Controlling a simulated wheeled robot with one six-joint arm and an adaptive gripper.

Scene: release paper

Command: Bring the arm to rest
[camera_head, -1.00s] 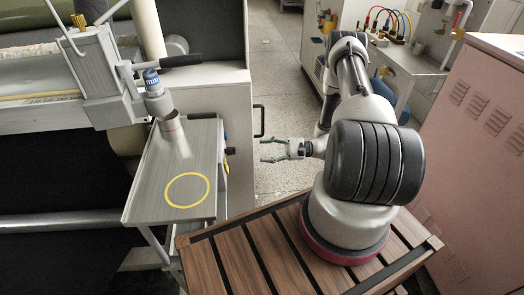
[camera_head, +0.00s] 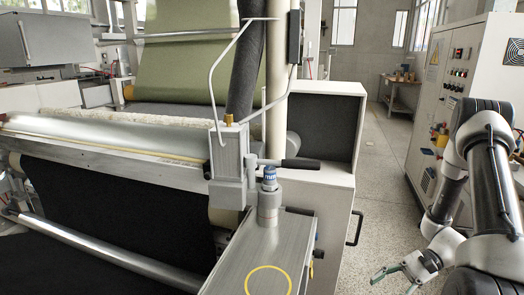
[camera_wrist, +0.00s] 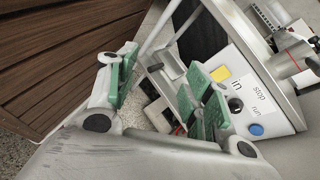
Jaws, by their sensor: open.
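My arm (camera_head: 490,190) is at the right edge in the head view, folded, with its elbow raised. My gripper (camera_head: 380,275) is low in that view, to the right of the metal side table and in front of the white cabinet. Its green-padded fingers are apart with nothing between them. In the wrist view my gripper (camera_wrist: 165,85) is also open and empty, with the control panel behind it. My arm's base is out of the head view.
A metal side table (camera_head: 232,270) bears a yellow ring (camera_head: 268,281) and a grey cylinder with a blue top (camera_head: 269,180). The white cabinet (camera_head: 338,235) has a black handle (camera_head: 355,228). The wrist view shows a control panel (camera_wrist: 258,100) and wooden slats (camera_wrist: 60,65).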

